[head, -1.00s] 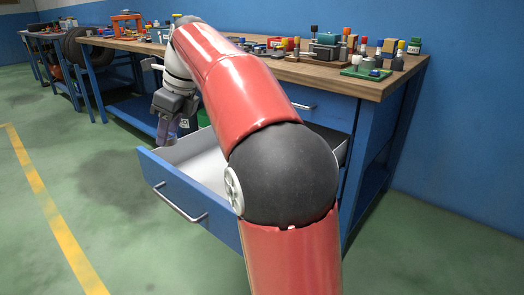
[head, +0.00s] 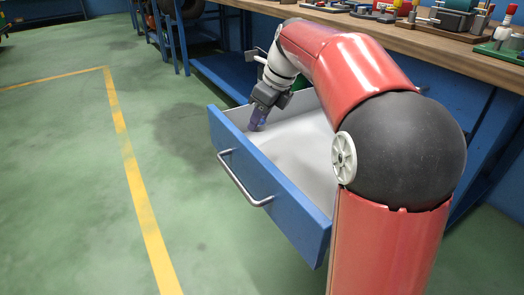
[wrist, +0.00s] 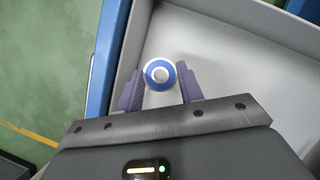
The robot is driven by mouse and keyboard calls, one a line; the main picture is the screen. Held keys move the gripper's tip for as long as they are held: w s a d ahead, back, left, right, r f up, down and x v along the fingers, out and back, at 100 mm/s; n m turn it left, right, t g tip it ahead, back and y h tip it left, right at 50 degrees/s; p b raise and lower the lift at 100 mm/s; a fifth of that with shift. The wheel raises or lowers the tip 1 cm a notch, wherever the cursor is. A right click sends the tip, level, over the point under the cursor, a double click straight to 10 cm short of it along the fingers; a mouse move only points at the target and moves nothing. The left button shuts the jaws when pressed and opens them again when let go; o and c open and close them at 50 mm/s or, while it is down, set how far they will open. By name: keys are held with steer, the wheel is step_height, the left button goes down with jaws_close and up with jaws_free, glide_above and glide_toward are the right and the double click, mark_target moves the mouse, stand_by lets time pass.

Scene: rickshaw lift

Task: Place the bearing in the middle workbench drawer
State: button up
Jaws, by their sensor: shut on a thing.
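The bearing (wrist: 160,75) is a small ring with a blue band and a pale rim and centre, seen in the wrist view between the purple fingertips. My gripper (wrist: 160,91) is shut on it. In the head view my gripper (head: 257,122) points down over the left part of the open drawer (head: 275,211), near its front corner. The drawer has a blue front, a bar handle and a pale grey inside, which looks empty where it shows. My arm hides its right part. The bearing cannot be made out in the head view, and its height above the drawer floor is unclear.
The workbench top (head: 440,43) carries several tools and parts above and behind the drawer. The drawer's front panel and side walls stand around my gripper. Open green floor (head: 80,190) with a yellow line lies to the left.

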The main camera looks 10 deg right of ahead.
step_height(320, 180, down, 8)
steer(key=shift+f+b, duration=0.2)
steer(key=shift+b, duration=0.9)
steer(key=shift+r, duration=0.1)
steer(key=o, duration=1)
steer(key=p+v, duration=0.3)
steer(key=v, duration=0.9)
steer(key=shift+d, duration=0.1)
